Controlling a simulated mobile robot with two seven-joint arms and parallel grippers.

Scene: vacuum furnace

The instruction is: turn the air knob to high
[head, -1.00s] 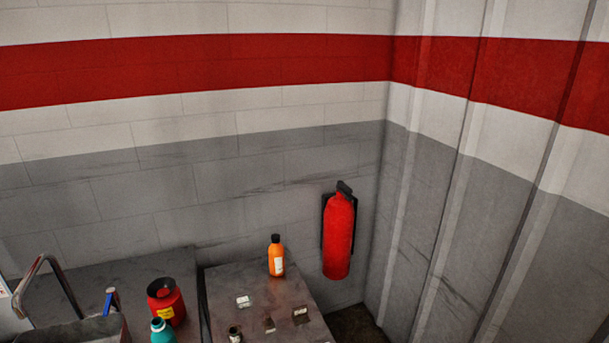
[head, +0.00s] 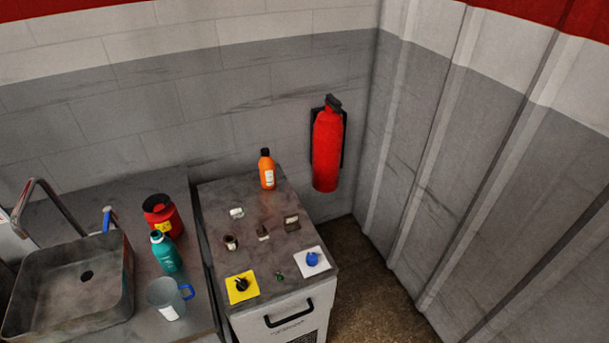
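A grey metal cabinet (head: 217,203) stands by the back wall and has two knobs at the front of its top. A black knob (head: 241,284) sits on a yellow square plate (head: 233,296) at the left. A blue knob (head: 312,259) sits on a white square plate (head: 322,268) at the right. I cannot read any labels, so I cannot tell which one is the air knob or where either is set. A small dark green piece (head: 279,276) is between them. Neither of my grippers is in view.
An orange bottle (head: 267,170) and several small fittings (head: 263,232) are on the cabinet top. A fire extinguisher (head: 326,150) hangs behind.

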